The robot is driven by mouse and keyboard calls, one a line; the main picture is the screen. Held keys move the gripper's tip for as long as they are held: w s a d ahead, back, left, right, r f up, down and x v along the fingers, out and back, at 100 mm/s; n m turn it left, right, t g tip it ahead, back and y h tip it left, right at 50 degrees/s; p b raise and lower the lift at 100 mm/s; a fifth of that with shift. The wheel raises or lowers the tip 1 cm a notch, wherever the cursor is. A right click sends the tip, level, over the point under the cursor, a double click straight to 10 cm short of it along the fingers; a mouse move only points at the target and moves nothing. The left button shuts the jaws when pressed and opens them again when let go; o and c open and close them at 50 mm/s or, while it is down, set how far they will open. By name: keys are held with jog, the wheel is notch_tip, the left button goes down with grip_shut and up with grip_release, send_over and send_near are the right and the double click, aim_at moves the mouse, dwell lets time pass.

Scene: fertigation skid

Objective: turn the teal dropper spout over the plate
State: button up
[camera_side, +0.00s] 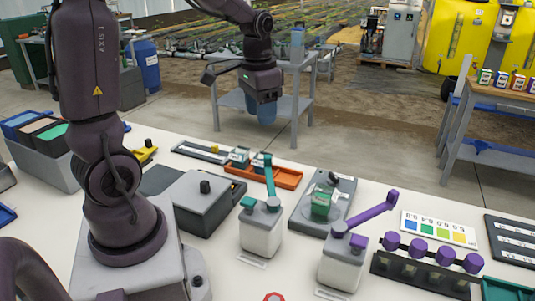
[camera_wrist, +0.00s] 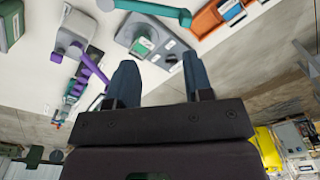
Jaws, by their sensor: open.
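The teal dropper (camera_side: 261,232) is a white bottle with a teal top, standing upright on the white table. Its teal spout (camera_side: 270,178) points back toward the orange tray, left of the plate and not over it; the spout also shows at the top of the wrist view (camera_wrist: 150,8). The grey plate (camera_side: 343,190) lies right of the dropper with a green-and-white block (camera_side: 321,204) on it; the plate also shows in the wrist view (camera_wrist: 131,29). My gripper (camera_side: 262,118) is open and empty, raised above and behind these things. Its two blue fingers (camera_wrist: 160,82) are apart.
A purple dropper (camera_side: 341,262) with a purple spout (camera_side: 373,209) stands right of the teal one. An orange tray (camera_side: 284,176) lies behind, and a grey box (camera_side: 198,205) stands left. A rack with purple caps (camera_side: 420,272) and a colour card (camera_side: 438,228) are at right.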

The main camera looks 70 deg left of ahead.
jog(key=m, duration=0.2)
send_over(268, 156)
jog(key=s, duration=0.1)
notch_tip(268, 156, down, 2)
jog(key=m, duration=0.2)
jog(key=shift+g, duration=0.3)
jog(key=f, duration=0.8)
jog(key=w+f, duration=0.1)
jog(key=f, duration=0.3)
jog(key=shift+f, duration=0.15)
grip_shut()
